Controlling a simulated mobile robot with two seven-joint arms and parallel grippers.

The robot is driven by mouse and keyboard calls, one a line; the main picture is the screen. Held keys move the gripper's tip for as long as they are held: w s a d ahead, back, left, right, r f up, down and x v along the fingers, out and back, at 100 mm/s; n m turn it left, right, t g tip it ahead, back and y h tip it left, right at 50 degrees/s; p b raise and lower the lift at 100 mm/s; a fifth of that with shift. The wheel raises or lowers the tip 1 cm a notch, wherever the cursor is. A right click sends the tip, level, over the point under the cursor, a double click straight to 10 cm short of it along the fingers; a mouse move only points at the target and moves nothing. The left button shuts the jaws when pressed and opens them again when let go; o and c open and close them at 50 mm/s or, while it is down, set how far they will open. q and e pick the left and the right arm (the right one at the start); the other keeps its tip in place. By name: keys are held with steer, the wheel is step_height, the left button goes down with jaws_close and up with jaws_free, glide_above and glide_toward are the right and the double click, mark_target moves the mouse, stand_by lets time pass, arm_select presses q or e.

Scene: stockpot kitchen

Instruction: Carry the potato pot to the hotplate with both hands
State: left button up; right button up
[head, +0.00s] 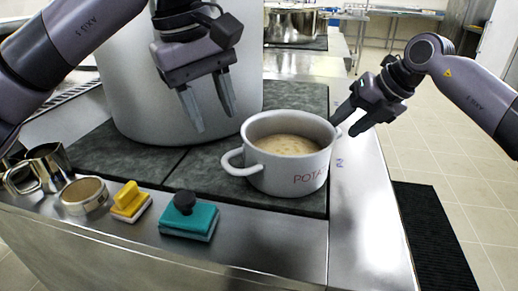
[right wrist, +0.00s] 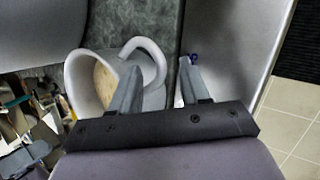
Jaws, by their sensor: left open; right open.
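The white potato pot (head: 262,178) stands upright on a dark grey slab near the counter's right edge, with pale brown contents and red lettering on its side. Its left loop handle (head: 234,161) faces my left gripper's side. My left gripper (head: 212,118) is open and empty, above and left of the pot, apart from it. My right gripper (head: 343,128) is open beside the pot's right rim. In the right wrist view, the pot's other handle (right wrist: 158,62) lies just beyond the fingers (right wrist: 158,82), partly behind the left finger; contact cannot be told. I cannot tell which surface is the hotplate.
A large grey stockpot (head: 135,75) stands behind my left gripper. Metal jugs (head: 50,165), a ring-shaped dish (head: 84,196), a yellow sponge (head: 129,202) and a teal scrubber (head: 190,219) line the front edge. Another pot (head: 290,25) stands on a counter behind. Bare steel lies right of the pot.

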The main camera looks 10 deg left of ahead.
steer(key=v, duration=0.8)
steer(key=shift+d+r, duration=0.15)
steer(key=shift+r, duration=0.15)
steer(key=shift+s, duration=0.15)
